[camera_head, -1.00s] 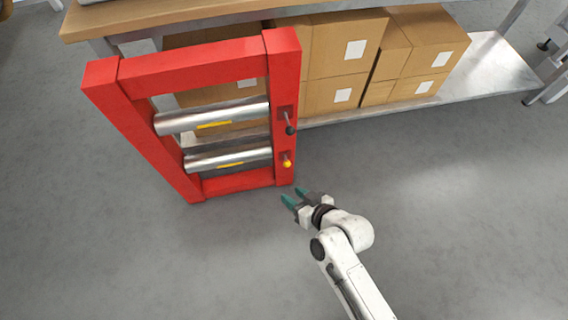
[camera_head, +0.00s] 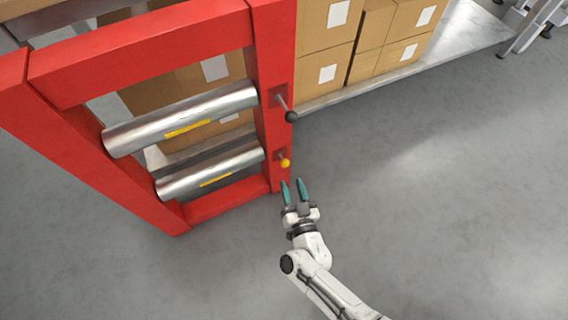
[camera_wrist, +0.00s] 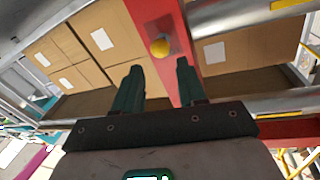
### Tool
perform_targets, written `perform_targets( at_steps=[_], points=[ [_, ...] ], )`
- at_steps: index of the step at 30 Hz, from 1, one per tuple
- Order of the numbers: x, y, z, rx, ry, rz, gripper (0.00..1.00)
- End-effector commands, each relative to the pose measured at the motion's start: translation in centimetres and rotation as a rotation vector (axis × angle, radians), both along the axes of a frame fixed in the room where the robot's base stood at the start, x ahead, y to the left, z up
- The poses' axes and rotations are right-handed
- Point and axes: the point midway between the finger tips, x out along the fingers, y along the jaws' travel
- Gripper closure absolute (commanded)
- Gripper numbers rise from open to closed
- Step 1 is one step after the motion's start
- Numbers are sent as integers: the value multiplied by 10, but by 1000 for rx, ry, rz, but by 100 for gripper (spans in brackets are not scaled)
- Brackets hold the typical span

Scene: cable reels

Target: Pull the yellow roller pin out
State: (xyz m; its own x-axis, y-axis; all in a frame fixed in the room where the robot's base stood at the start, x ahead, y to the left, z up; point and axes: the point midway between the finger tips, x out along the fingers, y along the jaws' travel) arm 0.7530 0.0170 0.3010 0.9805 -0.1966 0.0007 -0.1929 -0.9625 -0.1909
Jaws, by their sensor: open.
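The yellow roller pin (camera_head: 284,162) is a short pin with a yellow ball knob on the right post of the red frame (camera_head: 261,60), beside the lower roller. In the wrist view the yellow knob (camera_wrist: 159,47) shows on the red post, beyond and between my fingertips. My gripper (camera_head: 293,183) is open and empty, just below the yellow knob in the head view and apart from it. In the wrist view its two teal fingers (camera_wrist: 159,72) point toward the post. The pin's shaft is mostly hidden behind the knob in the wrist view.
A second pin with a black knob (camera_head: 291,116) sticks out of the same post above. The frame holds an upper roller (camera_head: 185,118) and a lower roller (camera_head: 210,175), both steel. Cardboard boxes (camera_head: 322,45) stand on a shelf behind. The floor right of the frame is clear.

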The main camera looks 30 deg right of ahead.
Motion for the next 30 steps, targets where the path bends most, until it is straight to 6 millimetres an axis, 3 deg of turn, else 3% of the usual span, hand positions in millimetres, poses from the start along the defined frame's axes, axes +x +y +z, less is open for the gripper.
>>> perform_targets(
  at_steps=[6, 13, 27, 30],
  points=[
    [41, -8, -2, 0, -3, -1, 59],
    [73, -15, -1, 1, -1, 0, 59],
    [85, -17, 0, 0, 1, 1, 59],
    [84, -17, 0, 0, 1, 1, 69]
  ],
)
